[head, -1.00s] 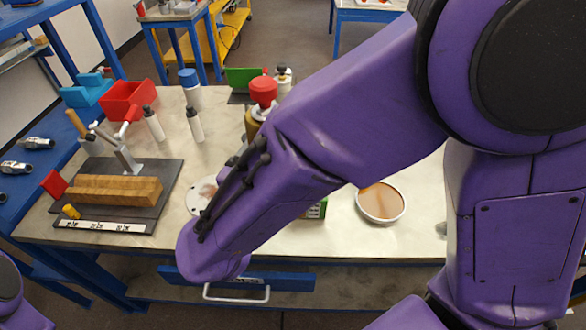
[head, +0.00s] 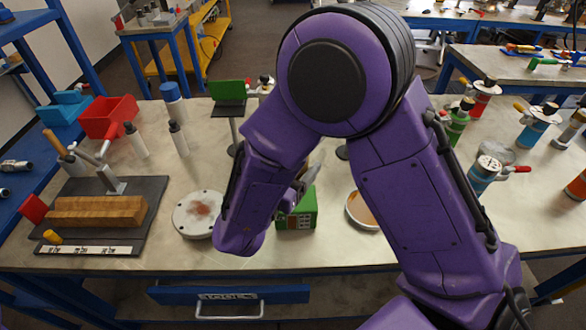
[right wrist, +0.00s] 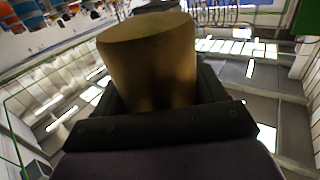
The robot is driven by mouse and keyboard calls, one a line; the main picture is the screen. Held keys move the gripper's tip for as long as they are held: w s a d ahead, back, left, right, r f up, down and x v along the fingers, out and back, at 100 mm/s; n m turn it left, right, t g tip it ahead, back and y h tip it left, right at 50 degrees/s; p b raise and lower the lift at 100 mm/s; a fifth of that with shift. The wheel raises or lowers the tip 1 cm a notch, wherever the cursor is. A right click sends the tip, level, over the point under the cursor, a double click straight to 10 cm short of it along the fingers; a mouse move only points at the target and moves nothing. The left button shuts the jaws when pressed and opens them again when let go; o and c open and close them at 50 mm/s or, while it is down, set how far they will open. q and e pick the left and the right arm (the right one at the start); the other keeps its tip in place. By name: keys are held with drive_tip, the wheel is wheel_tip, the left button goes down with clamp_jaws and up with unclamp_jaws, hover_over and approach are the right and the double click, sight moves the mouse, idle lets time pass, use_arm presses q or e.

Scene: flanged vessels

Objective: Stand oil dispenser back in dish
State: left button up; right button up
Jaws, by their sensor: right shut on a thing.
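In the right wrist view a brown-gold cylinder (right wrist: 148,60), apparently the oil dispenser's body, sits between the dark fingers of my right gripper (right wrist: 152,88), which is shut on it. In the head view my right forearm hides the gripper's fingers and the held body, so its tilt and height are unclear. A shallow round dish (head: 357,213) with a pale rim and brown inside lies on the table, partly covered by my right arm. A round whitish disc (head: 190,222) with a reddish stain lies left of the forearm. My left gripper is out of view.
A green box (head: 301,212) stands between the disc and the dish, close to my forearm. A dark board (head: 150,205) with a wooden block (head: 97,211), a red bin (head: 107,115) and bottles (head: 178,138) occupy the left. Several coloured vessels (head: 484,172) stand right.

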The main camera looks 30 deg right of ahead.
drive_tip(key=f, duration=0.1)
drive_tip(key=w+d+f, duration=0.2)
drive_tip(key=shift+f, duration=0.15)
drive_tip(key=shift+d+f+p, duration=0.2)
drive_tip(key=shift+f+p, duration=0.45)
drive_tip(key=shift+f, duration=0.4)
drive_tip(key=shift+w+f, duration=0.1)
drive_tip(key=shift+f, duration=0.7)
drive_tip(key=o, duration=1.5)
drive_tip(key=shift+a, duration=0.1)
drive_tip(key=shift+c, duration=0.2)
